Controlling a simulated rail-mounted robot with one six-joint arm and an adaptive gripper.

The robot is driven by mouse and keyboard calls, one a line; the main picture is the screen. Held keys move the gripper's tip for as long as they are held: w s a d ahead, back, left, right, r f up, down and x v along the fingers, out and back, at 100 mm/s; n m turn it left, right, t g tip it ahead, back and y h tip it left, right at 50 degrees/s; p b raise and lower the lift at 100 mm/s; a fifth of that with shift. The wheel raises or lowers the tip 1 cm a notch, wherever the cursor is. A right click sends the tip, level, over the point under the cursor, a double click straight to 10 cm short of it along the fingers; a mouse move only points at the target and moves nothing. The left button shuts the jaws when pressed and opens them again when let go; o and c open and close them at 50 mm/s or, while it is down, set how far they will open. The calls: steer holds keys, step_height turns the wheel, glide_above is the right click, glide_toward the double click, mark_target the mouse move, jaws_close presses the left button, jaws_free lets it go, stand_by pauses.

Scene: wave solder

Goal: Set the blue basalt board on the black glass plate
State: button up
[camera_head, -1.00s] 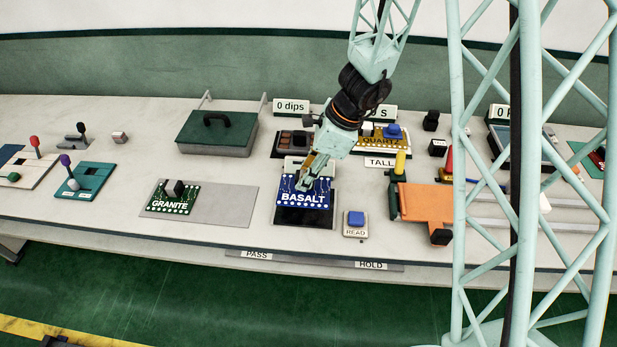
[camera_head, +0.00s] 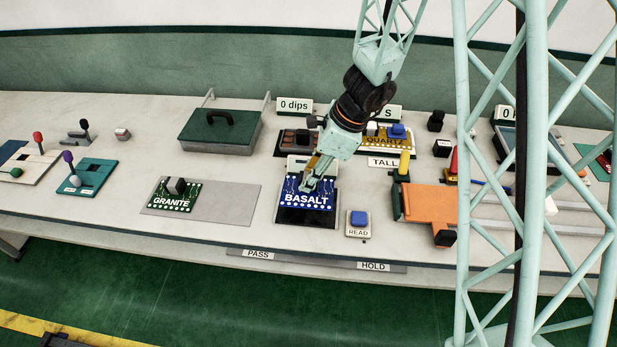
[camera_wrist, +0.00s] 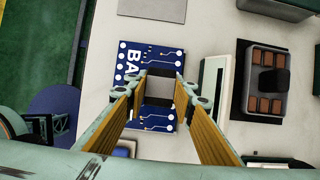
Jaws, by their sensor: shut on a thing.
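The blue basalt board (camera_head: 306,198) lies level over the black glass plate (camera_head: 307,218). The plate's dark front strip shows below the board's front edge. I cannot tell whether the board touches the plate or hangs just above it. My gripper (camera_head: 306,186) reaches down from behind and is shut on the board's grip. In the wrist view, my two fingers (camera_wrist: 161,92) close on a dark block in the middle of the blue board (camera_wrist: 150,60). The block and fingers hide part of the board's lettering.
A blue READ button (camera_head: 358,220) stands right of the plate. The granite board (camera_head: 172,201) sits on a grey mat (camera_head: 232,207) to the left. The quartz board (camera_head: 388,141) is behind on the right. An orange fixture (camera_head: 432,202) stands further right.

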steer(key=shift+f+b, duration=2.2)
steer(key=shift+f, duration=0.2)
steer(key=shift+f+b, duration=0.5)
steer(key=o, duration=1.1)
steer(key=shift+c, duration=0.2)
steer(key=shift+r, duration=0.2)
steer(key=shift+v, duration=5.9)
steer(key=shift+d+f, duration=0.1)
